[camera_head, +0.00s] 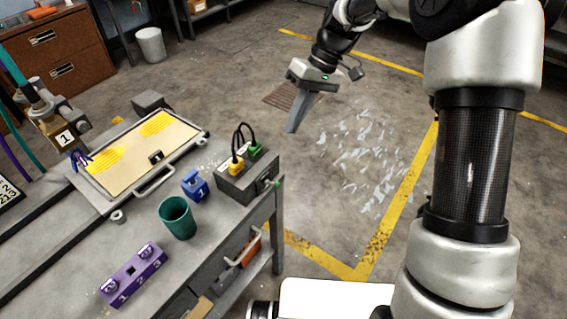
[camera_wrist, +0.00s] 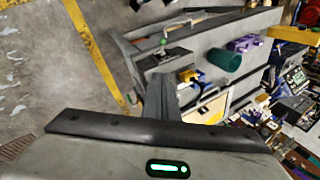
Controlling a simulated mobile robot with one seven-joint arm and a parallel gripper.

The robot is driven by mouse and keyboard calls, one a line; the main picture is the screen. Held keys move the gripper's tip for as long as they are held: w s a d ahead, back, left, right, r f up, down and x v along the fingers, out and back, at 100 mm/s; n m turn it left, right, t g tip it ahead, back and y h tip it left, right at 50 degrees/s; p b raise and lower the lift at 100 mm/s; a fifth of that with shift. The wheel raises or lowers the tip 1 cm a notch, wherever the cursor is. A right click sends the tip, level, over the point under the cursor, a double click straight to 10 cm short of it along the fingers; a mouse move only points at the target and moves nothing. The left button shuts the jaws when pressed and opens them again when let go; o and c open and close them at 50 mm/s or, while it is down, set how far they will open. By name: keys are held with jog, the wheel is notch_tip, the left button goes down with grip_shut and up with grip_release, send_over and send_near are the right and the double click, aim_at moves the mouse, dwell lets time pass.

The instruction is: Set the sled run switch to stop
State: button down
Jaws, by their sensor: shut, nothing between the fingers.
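The sled run switch is not clearly identifiable. A grey box (camera_head: 243,184) with yellow and green plugs and black cables stands at the bench's right edge. A small green-tipped part (camera_head: 279,183) sticks out by its right side; a green knob (camera_wrist: 162,42) shows in the wrist view. I cannot tell whether either is the switch, or its setting. My gripper (camera_head: 291,131) is shut and empty, pointing down over the floor beyond the box, apart from the bench. Its closed fingers (camera_wrist: 158,78) also show in the wrist view.
The grey bench (camera_head: 222,222) holds a green cup (camera_head: 177,217), a purple block (camera_head: 133,275), a small blue block (camera_head: 195,186) and a framed cream panel (camera_head: 140,158) with yellow marks. A drawer handle (camera_head: 242,249) juts from the bench front. The floor (camera_head: 345,160) under my gripper is clear.

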jog(key=b, duration=0.1)
send_near(272, 184)
notch_tip(272, 184, down, 2)
jog(key=w+a, duration=0.2)
jog(key=s+f, duration=0.2)
jog(key=shift+s+d+f, duration=0.25)
jog(key=shift+s+d, duration=0.05)
jog(key=shift+d, duration=0.05)
jog(key=shift+w+d+f+b, duration=0.1)
jog(key=shift+f+b, duration=0.1)
jog(key=shift+b, duration=0.4)
